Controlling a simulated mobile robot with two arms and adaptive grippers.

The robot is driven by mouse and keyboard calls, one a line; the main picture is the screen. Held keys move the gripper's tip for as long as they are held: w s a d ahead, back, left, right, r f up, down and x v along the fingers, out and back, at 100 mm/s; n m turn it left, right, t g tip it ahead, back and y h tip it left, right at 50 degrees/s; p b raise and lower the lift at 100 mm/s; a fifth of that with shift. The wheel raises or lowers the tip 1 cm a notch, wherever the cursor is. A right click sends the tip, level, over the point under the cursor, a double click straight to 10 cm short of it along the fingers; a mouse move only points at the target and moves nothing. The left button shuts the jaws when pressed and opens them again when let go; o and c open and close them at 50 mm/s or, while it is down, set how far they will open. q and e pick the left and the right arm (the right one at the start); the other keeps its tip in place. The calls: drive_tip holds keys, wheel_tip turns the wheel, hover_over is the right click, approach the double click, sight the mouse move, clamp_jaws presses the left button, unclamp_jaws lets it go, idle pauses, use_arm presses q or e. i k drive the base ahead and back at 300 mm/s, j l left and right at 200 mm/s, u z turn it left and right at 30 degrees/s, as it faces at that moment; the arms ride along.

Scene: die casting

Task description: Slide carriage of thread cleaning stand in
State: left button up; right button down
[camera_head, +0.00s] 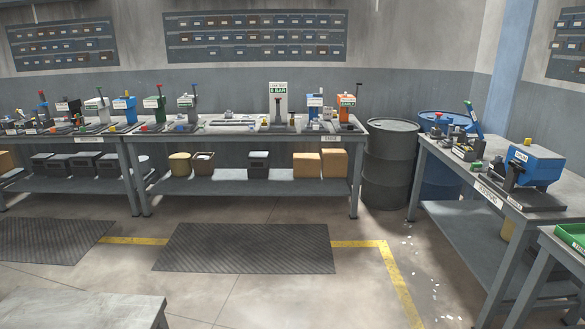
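Several small stands are on the back benches and the right bench, but their labels are mostly too small to read. I cannot tell which one is the thread cleaning stand, so its carriage cannot be made out. A green stand (160,103), a blue stand (131,110) and an orange stand (347,103) are on the back benches. A blue machine (541,166) on a dark base stands on the right bench. Neither of my grippers is in view.
The long back bench (235,134) and right bench (455,164) have lower shelves. A dark drum (391,160) stands in the corner between them. Ribbed mats (245,247) lie on the floor. A grey table (80,308) is at front left. The middle floor is clear.

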sight(316, 128)
drive_tip(key=i, duration=3.7)
